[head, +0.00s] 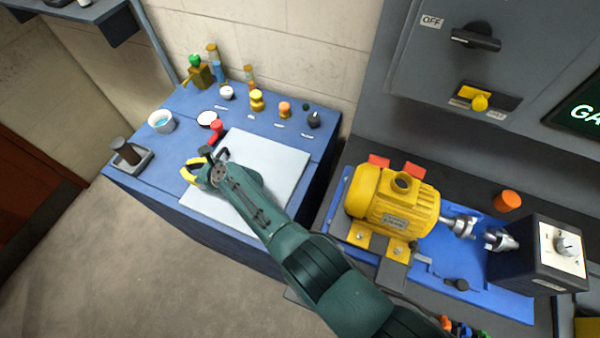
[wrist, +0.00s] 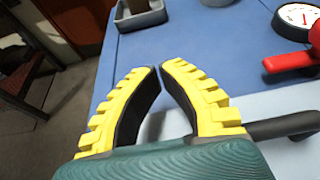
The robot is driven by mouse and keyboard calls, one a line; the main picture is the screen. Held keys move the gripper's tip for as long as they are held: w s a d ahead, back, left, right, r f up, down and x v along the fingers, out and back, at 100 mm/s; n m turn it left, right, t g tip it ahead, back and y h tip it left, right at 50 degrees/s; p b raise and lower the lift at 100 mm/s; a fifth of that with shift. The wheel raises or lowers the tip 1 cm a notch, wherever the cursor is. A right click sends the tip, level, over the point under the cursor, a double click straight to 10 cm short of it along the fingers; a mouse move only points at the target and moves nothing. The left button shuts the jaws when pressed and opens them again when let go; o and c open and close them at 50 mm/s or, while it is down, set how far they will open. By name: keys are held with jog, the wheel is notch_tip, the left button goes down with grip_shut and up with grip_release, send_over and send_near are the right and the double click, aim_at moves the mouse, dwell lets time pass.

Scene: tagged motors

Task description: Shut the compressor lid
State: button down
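I cannot tell for certain which thing is the compressor lid. A pale flat panel (head: 272,160) lies on the blue bench top, and its edge also shows in the wrist view (wrist: 262,103). A dark bar (wrist: 285,125) stands out just right of my gripper in the wrist view. My gripper (head: 186,172) is over the left part of the panel in the head view. In the wrist view its yellow fingers (wrist: 161,68) curve together until the tips almost meet, with nothing between them. My arm hides part of the panel.
A dial with a red part (head: 216,127) stands behind the panel. A white cup (head: 161,121) and a grey tray with a dark cylinder (head: 130,158) are at the bench's left. Several small knobs line the back. A yellow motor (head: 390,200) is at right.

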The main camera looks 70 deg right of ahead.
jog(key=shift+g, duration=0.3)
jog(key=f, duration=0.1)
jog(key=s+f, duration=0.1)
jog(key=a+f, duration=0.1)
jog(key=f, duration=0.1)
jog(key=shift+s, duration=0.4)
notch_tip(320, 180, up, 18)
jog(key=w+d+p, duration=0.1)
jog(key=p, duration=0.9)
jog(key=shift+w, duration=0.4)
